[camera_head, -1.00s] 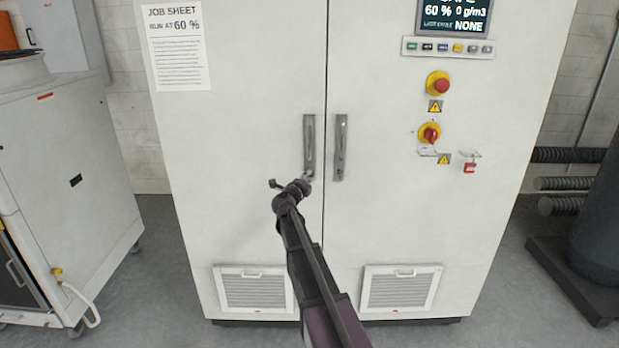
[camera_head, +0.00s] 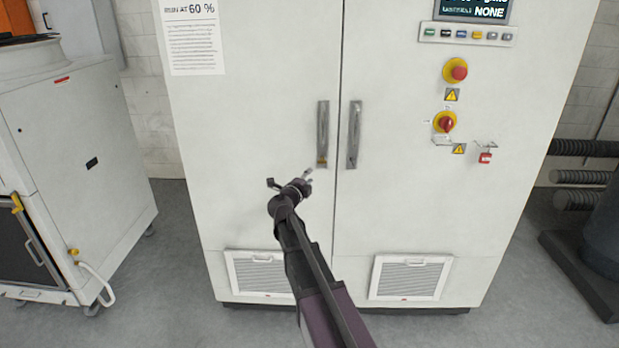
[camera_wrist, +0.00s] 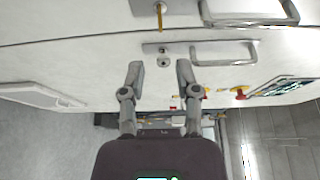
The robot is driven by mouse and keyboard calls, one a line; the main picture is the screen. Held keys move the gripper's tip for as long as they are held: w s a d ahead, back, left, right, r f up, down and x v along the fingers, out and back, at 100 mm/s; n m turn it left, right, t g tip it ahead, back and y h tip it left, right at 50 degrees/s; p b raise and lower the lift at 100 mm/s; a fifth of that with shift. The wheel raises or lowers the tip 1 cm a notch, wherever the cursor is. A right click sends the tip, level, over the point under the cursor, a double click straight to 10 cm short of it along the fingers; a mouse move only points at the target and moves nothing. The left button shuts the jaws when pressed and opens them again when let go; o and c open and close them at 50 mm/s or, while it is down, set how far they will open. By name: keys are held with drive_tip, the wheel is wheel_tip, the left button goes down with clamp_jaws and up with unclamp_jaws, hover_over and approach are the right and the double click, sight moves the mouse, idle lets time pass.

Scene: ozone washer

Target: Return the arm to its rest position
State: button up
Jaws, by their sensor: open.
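My gripper (camera_head: 307,181) is in front of the cabinet's left door, just below and left of the left door handle (camera_head: 323,133). It also shows in the wrist view (camera_wrist: 157,70), with its two fingers spread apart and nothing between them. A gap separates it from the handle in the head view. My arm reaches up from the bottom of the head view. Both doors of the white cabinet (camera_head: 262,60) are shut. The right door handle (camera_head: 354,135) is beside the left one. A small brass-coloured piece (camera_head: 322,160) shows at the left handle's lower end.
A red-and-yellow button (camera_head: 457,71), a red rotary switch (camera_head: 446,122) and a red padlock (camera_head: 485,158) are on the right door. A white wheeled unit (camera_head: 75,160) stands at left, a dark cylinder base (camera_head: 590,270) at right.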

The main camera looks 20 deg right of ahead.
idle(0.3)
drive_tip(key=a+r+n+t+y+p, duration=0.25)
drive_tip(key=a+n+t+y, duration=0.35)
drive_tip(key=a+n+y, duration=0.45)
drive_tip(key=s+a+f+n+g+y+p, duration=0.1)
drive_tip(key=s+a+f+n+g+y, duration=0.15)
drive_tip(key=a+n, duration=0.3)
drive_tip(key=s+a+f+n+g+y+p, duration=0.1)
drive_tip(key=s+a+f+n+g+y, duration=0.1)
drive_tip(key=s+a+n+g+y, duration=0.25)
drive_tip(key=s+a+f+n+g+p, duration=0.1)
drive_tip(key=s+a+f+n+g, duration=0.1)
drive_tip(key=s+f+n+g, duration=0.5)
drive_tip(key=s+d+f+g+h+p, duration=0.1)
drive_tip(key=s+d+g+h, duration=0.1)
drive_tip(key=s, duration=0.6)
drive_tip(key=s+d+f+g+h+p, duration=0.1)
drive_tip(key=s+d+g+h, duration=0.1)
drive_tip(key=s, duration=0.7)
drive_tip(key=shift+d+g, duration=0.3)
drive_tip(key=shift+d, duration=0.55)
drive_tip(key=shift+w+h, duration=0.1)
drive_tip(key=shift+h, duration=0.15)
